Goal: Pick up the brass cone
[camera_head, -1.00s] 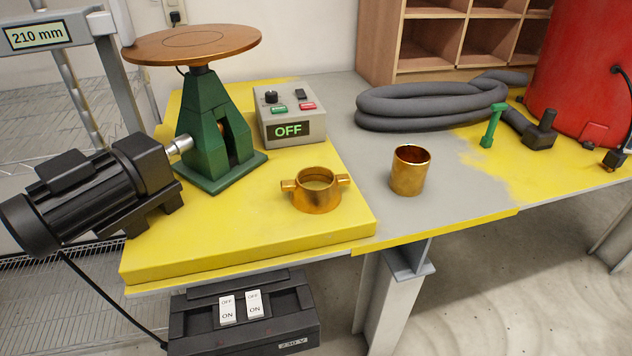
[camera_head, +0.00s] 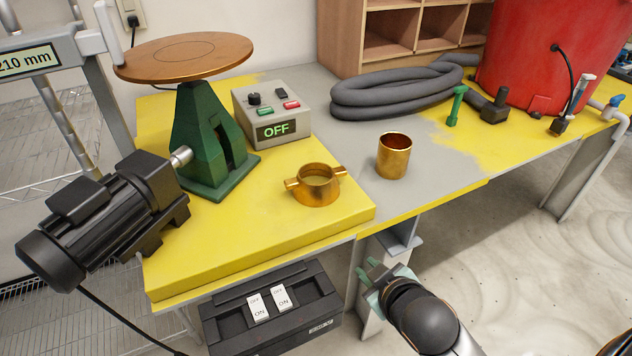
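Two brass-coloured pieces stand on the workbench. One is a hollow cup-like piece (camera_head: 394,156), upright, open at the top, on the grey strip right of centre; its sides look nearly straight. The other is a short ring with two side lugs (camera_head: 317,186) on the yellow surface. I cannot tell for sure which one is the brass cone. My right gripper (camera_head: 369,270) is low at the front, below the bench edge, its greenish fingers apart with nothing between them. It is clear of both pieces. My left gripper is out of view.
The bench (camera_head: 250,236) has a raised yellow front edge. A green stand with round copper plate (camera_head: 184,56), a control box reading OFF (camera_head: 272,112) and a black motor (camera_head: 105,215) are left. A grey hose (camera_head: 395,95), green bolt (camera_head: 455,106) and red drum (camera_head: 530,55) are right.

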